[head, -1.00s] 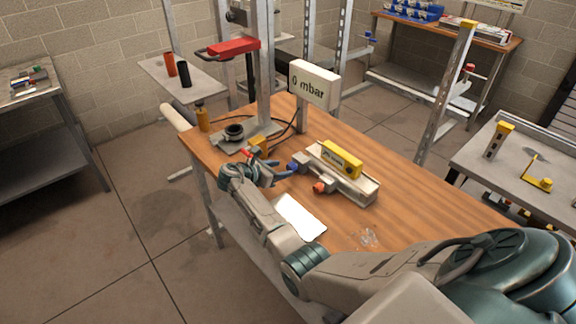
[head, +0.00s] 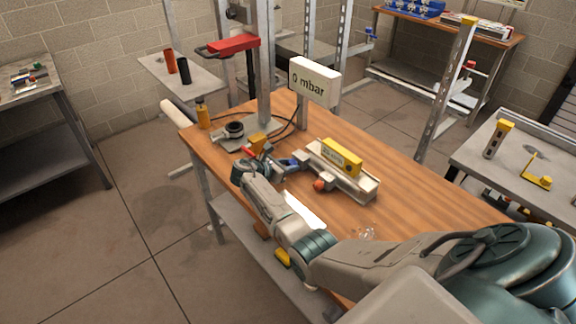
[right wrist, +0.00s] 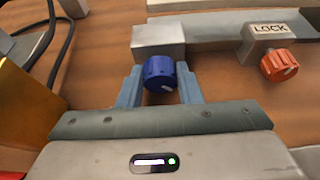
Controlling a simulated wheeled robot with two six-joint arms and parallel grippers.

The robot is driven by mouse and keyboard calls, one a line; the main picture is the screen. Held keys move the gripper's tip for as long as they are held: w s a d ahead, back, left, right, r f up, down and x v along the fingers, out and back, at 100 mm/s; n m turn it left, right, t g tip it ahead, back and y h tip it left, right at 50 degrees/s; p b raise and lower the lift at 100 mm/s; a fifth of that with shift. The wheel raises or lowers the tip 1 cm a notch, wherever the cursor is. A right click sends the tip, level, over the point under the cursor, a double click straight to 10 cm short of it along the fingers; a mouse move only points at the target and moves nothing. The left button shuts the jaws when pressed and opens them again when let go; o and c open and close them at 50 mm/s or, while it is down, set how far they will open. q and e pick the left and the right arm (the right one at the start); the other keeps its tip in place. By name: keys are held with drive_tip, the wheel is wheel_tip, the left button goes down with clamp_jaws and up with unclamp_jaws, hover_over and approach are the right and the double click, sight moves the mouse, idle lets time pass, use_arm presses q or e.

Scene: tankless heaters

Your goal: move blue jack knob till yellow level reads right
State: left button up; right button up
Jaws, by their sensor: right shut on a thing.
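My right gripper (head: 286,166) is at the left end of the grey jack fixture on the wooden table. In the right wrist view its two blue-grey fingers (right wrist: 160,82) are shut on the blue jack knob (right wrist: 158,70), one on each side. The knob's pale mark points down and right. In the head view the fingers largely cover the knob. The yellow level (head: 341,154) lies along the top of the fixture (head: 362,188); its reading is too small to make out. My left gripper is not in view.
An orange-red knob (right wrist: 279,65) sits beside a LOCK label, right of the blue knob. A sign (head: 314,82) reading 0 mbar stands behind. A white sheet (head: 303,212) lies partly under my right arm. The table's right part is clear.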

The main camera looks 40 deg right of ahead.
drive_tip(key=shift+s+m+t+p, duration=0.15)
drive_tip(key=shift+m+t+p, duration=0.15)
drive_tip(key=shift+m, duration=0.3)
drive_tip(key=shift+f+m+t+b, duration=0.15)
drive_tip(key=shift+m+t+b, duration=0.25)
drive_tip(key=shift+m+t, duration=0.55)
drive_tip(key=shift+m, duration=0.35)
drive_tip(key=o, duration=1)
drive_tip(key=shift+c, duration=0.2)
drive_tip(key=b+v, duration=0.2)
drive_tip(key=v, duration=0.8)
drive_tip(key=shift+s+b, duration=0.1)
drive_tip(key=shift+b, duration=0.25)
drive_tip(key=shift+s+a+r, duration=0.1)
drive_tip(key=shift+a+r, duration=0.2)
drive_tip(key=shift+a, duration=0.1)
